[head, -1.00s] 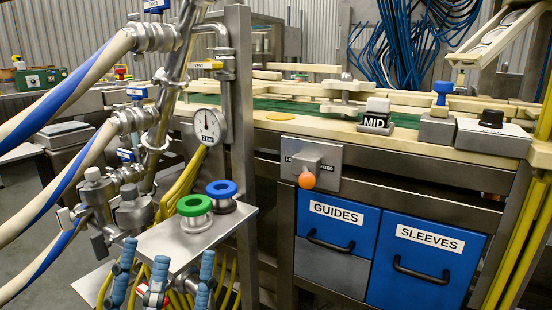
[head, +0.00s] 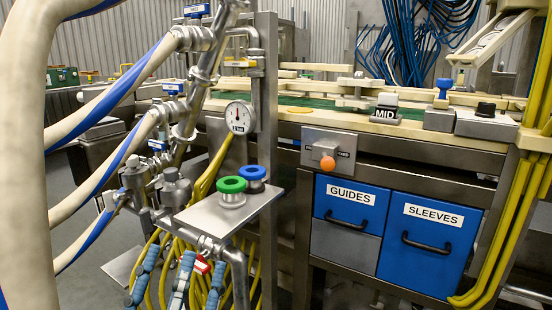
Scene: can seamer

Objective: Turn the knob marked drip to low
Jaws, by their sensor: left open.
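I cannot read the word drip or low anywhere in the head view. A black knob (head: 486,109) sits on top of a grey box at the right end of the bench; I see no readable label on it. A selector with an orange ball (head: 327,163) is on a metal plate on the bench front; its lettering is partly covered. A green-ringed spool-like piece (head: 232,190) and a blue-ringed one (head: 254,176) stand on a small metal shelf. I cannot make out either of my grippers in this view.
Thick beige and blue hoses (head: 95,185) fill the left side and run to pipes and valves. A gauge (head: 240,117) is on the pipe stand. Blue GUIDES (head: 349,205) and SLEEVES (head: 427,240) drawers sit under the bench. A MID block (head: 386,112) stands on top.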

